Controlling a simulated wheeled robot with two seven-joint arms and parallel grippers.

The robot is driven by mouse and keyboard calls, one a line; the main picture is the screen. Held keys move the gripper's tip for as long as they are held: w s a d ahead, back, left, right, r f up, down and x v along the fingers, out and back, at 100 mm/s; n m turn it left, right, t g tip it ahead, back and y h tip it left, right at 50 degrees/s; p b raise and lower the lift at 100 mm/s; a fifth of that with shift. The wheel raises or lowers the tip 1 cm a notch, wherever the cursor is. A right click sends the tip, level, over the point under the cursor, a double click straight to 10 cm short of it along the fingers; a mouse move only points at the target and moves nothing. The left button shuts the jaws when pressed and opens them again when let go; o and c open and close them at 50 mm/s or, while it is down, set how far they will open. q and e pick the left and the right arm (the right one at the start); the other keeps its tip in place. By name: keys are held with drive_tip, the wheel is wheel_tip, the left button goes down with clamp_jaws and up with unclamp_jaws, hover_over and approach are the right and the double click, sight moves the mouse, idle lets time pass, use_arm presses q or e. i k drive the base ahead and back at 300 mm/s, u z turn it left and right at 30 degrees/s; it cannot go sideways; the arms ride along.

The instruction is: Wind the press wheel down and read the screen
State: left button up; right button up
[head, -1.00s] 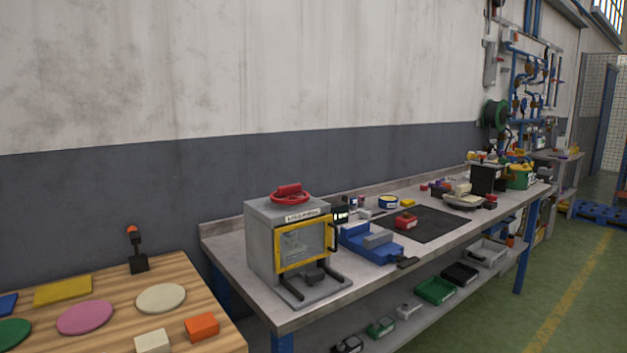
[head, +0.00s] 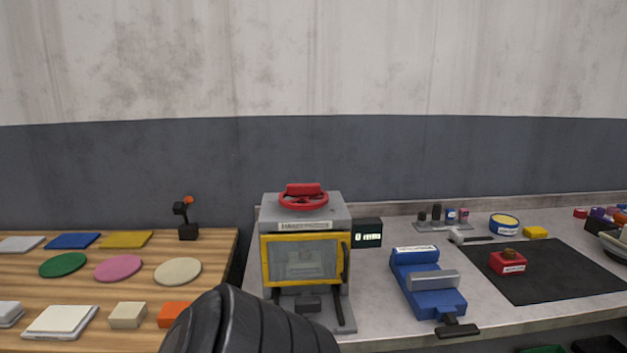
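The press (head: 347,215) is a grey box on the metal bench with a yellow-framed clear door (head: 305,259) on its front, which looks closed. The red press wheel (head: 304,200) lies flat on its top, with a red block-shaped part across it. A small dark screen (head: 367,233) stands just right of the press and shows a 0 and "mm" in pale digits. A dark rounded arm part of mine covers the bottom centre, in front of the press base. Neither gripper is in view.
A blue vise (head: 425,285) stands right of the press, then a black mat (head: 545,283) with a red box (head: 507,262). A wooden table (head: 225,262) with coloured discs and blocks is at left, separated from the bench by a gap.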

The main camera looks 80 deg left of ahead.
sight(303, 193)
drive_tip(key=u, duration=2.05)
